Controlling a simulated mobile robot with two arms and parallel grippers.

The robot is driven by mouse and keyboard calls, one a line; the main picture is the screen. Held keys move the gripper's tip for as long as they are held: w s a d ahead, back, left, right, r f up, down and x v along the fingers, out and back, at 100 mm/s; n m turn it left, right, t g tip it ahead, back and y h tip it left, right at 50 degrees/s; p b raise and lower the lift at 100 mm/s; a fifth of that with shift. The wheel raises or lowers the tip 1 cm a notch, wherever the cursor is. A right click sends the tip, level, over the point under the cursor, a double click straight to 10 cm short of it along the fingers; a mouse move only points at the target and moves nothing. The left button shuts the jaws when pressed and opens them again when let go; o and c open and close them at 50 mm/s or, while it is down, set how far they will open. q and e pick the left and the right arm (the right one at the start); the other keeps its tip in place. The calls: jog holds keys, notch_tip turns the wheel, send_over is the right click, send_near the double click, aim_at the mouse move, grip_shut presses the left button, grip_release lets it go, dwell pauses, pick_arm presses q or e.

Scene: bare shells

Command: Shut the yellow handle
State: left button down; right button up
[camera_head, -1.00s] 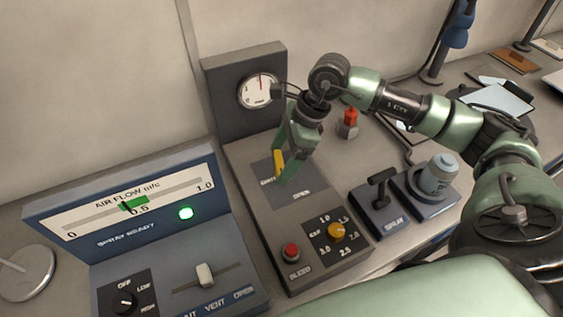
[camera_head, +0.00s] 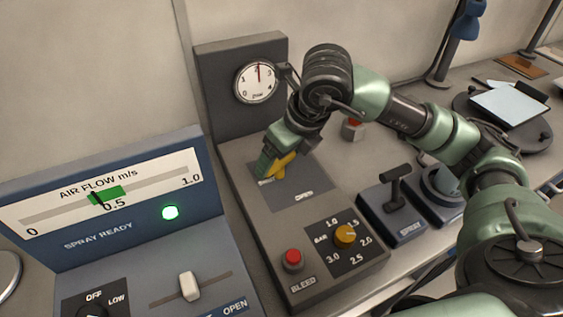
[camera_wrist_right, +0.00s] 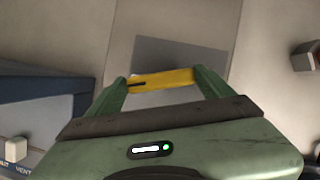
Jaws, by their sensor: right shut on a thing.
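The yellow handle (camera_head: 282,165) sits on the dark plate (camera_head: 300,198) of the grey gauge console. It lies slanted, with its lower left end by a partly hidden label; the other label is at the plate's lower right. My right gripper (camera_head: 272,163) is shut on the handle, and its fingers hide part of it. In the right wrist view the handle (camera_wrist_right: 165,80) runs across between the two green fingers (camera_wrist_right: 160,88). My left gripper is not in view.
The gauge (camera_head: 257,82) stands behind the plate. A red bleed button (camera_head: 293,260) and an orange knob (camera_head: 345,236) are in front of it. A blue air flow panel (camera_head: 110,210) stands at left. A black spray lever (camera_head: 395,188) is at right.

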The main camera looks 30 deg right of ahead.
jog(key=shift+a+m+h+b, duration=0.1)
jog(key=shift+m+h+b, duration=0.7)
jog(key=shift+m, duration=1.2)
jog(key=shift+r, duration=0.1)
jog(key=o, duration=1.3)
jog(key=v, duration=0.7)
jog(key=shift+s+r, duration=0.25)
jog(key=shift+r, duration=0.05)
